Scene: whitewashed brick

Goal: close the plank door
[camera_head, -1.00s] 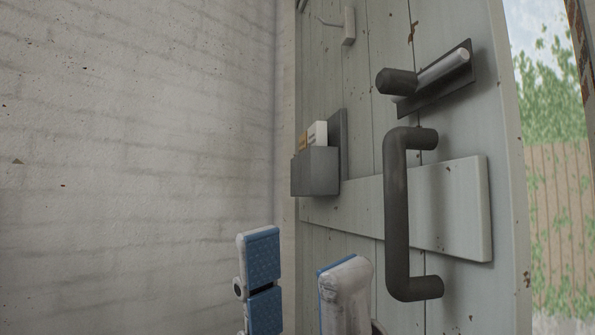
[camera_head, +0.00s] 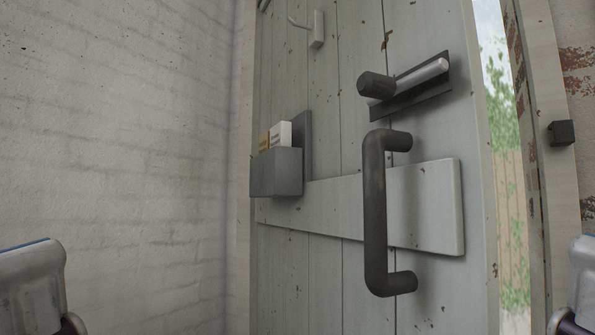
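The pale grey plank door (camera_head: 340,110) stands ajar in the head view. A strip of outdoors shows between its right edge and the door frame (camera_head: 541,150). The dark pull handle (camera_head: 375,215) is on the door's near face, with a bolt (camera_head: 420,74) above it. Part of my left gripper (camera_head: 32,288) shows at the lower left edge, apart from the door. Part of my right gripper (camera_head: 583,285) shows at the lower right edge, clear of the handle. Most of both is cut off, so their opening is hidden.
A grey holder (camera_head: 283,173) with small boxes is fixed to the door's left part. A small hook (camera_head: 317,30) is above it. A dark block (camera_head: 562,132) sits on the frame at right. A whitewashed brick wall (camera_head: 120,130) fills the left.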

